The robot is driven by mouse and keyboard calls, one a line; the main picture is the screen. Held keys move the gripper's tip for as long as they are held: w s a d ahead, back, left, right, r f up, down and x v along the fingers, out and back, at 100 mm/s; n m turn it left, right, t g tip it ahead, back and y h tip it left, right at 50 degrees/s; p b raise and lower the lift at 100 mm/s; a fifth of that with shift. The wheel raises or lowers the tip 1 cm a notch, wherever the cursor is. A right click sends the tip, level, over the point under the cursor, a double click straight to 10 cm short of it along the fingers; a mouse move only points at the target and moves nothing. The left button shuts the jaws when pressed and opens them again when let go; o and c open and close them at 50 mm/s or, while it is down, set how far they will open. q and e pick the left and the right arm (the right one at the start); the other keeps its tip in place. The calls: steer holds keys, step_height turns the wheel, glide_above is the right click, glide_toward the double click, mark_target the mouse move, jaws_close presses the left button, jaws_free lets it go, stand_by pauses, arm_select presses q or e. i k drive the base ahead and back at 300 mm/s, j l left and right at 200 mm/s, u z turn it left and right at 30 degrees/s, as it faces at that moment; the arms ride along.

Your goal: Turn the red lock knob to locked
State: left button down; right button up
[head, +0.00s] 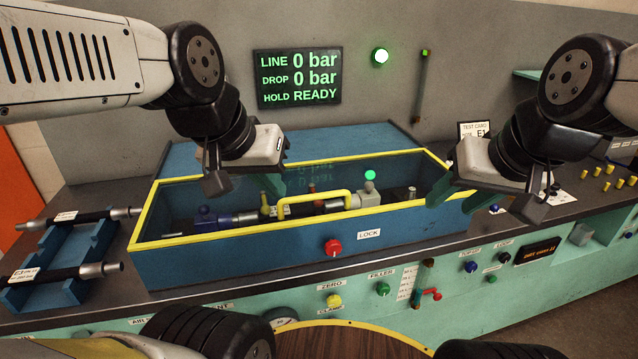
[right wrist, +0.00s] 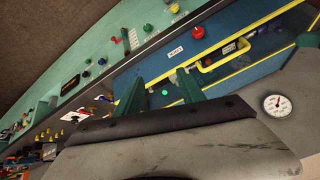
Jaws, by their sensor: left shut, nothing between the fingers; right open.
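The red lock knob (head: 333,248) is on the blue front of the test box, left of the white LOCK label (head: 369,234). It also shows in the right wrist view (right wrist: 197,32). I cannot tell its turn position. The box's clear lid, with a yellow frame and yellow handle (head: 314,196), is down over a hose assembly (head: 300,211). My left gripper (head: 273,184) is shut and empty above the lid, up and left of the knob. My right gripper (head: 443,190) is open and empty over the box's right end; its green fingers (right wrist: 160,88) are apart.
A blue rack (head: 65,262) with hoses stands at the left. Below the counter edge are yellow, green and blue knobs and a small red valve (head: 430,294). The wall display (head: 298,77) reads LINE 0 bar, DROP 0 bar, HOLD READY. Space in front of the knob is clear.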

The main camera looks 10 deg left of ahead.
mark_target(333, 247)
steer(key=k+u, duration=0.15)
steer(key=k, duration=1.05)
